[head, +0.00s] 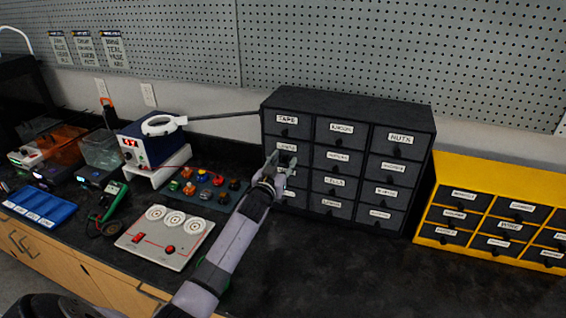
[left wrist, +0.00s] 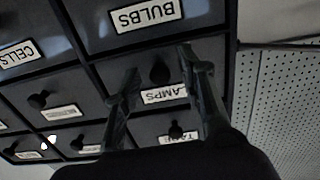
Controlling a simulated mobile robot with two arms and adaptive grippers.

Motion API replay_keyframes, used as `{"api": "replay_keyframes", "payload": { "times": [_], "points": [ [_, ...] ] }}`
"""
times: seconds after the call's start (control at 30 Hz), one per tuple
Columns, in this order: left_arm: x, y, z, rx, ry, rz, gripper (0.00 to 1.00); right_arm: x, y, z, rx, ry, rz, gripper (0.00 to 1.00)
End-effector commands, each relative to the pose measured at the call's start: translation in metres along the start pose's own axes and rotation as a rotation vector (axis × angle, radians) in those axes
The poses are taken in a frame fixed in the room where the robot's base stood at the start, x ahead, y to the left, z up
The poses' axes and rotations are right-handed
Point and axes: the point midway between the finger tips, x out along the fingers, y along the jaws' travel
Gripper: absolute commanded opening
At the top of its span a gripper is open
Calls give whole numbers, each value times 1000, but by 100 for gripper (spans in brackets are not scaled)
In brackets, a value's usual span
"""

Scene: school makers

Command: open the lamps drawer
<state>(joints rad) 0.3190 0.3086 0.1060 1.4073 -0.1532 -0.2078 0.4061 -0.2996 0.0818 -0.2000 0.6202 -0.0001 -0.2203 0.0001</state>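The lamps drawer sits in the left column of the black drawer cabinet (head: 349,105), just under the tape drawer (head: 288,130). Its white label (head: 287,149) shows in the head view, its lower part hidden by my gripper. In the left wrist view, which is upside down, the lamps drawer (left wrist: 150,112) looks flush with the cabinet and shut. Its dark round knob (left wrist: 160,72) lies between my fingers. My left gripper (head: 281,161) is open in front of it, one finger on each side of the knob; contact cannot be told. My right gripper is not in view.
The bulbs drawer (left wrist: 150,22) adjoins the lamps drawer. A yellow drawer cabinet (head: 480,175) stands to the right. The black bench front right is clear.

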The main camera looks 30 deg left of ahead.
Motion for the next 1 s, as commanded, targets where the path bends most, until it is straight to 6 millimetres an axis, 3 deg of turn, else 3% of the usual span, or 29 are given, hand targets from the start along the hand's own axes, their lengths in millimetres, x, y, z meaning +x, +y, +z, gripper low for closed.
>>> {"api": "replay_keyframes", "payload": {
  "times": [0.17, 0.7, 1.0],
  "points": [
    [0, 0, 0, 0, -1, 0, 36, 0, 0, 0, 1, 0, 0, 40],
    [0, 0, 1, 0, -1, 0, 0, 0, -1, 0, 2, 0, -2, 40],
    [0, 0, 1, 0, -1, -1, 0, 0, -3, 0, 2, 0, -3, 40]
  ]
}}
